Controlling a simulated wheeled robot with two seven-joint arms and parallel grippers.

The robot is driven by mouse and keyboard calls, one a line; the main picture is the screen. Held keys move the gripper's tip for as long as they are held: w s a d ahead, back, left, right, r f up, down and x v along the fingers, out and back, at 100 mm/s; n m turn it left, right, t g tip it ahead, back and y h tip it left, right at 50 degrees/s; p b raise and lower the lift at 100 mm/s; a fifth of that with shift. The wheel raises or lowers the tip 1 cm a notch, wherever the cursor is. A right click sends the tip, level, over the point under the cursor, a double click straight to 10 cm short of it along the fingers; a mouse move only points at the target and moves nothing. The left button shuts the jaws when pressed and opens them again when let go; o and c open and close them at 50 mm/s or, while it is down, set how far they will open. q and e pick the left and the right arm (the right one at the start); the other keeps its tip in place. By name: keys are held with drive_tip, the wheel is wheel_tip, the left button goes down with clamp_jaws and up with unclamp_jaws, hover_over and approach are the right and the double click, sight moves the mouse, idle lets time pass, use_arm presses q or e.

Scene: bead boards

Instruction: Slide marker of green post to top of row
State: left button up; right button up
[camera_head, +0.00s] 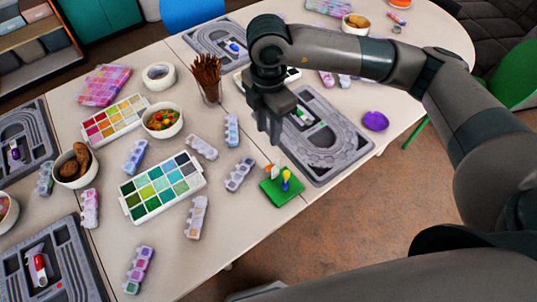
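A grey grooved bead board (345,165) lies near the table's right edge. A small green and white piece (301,114) stands on its upper left part; I cannot tell whether this is the green post or its marker. My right gripper (269,138) points down at the left edge of this board, left of that piece. Its fingers look close together, and whether they are open or shut is unclear. I see nothing clearly held between them. A green square base (282,193) with small white, yellow and blue pieces sits just below the board. My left gripper is out of view.
A glass of brown sticks (208,82) stands close left of my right gripper. Bead trays (160,207), a bowl (163,131) and several small bead boxes crowd the left. A purple dish (375,121) lies right of the board. Other grey boards (205,37) lie farther off.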

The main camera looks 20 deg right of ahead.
sight(269, 167)
wheel_tip(269, 167, down, 15)
drive_tip(key=p, duration=0.4)
drive_tip(key=shift+f+p, duration=0.15)
drive_tip(key=shift+p, duration=0.25)
clamp_jaws()
drive_tip(key=shift+f+b, duration=1.75)
drive_tip(key=shift+f, duration=0.55)
unclamp_jaws()
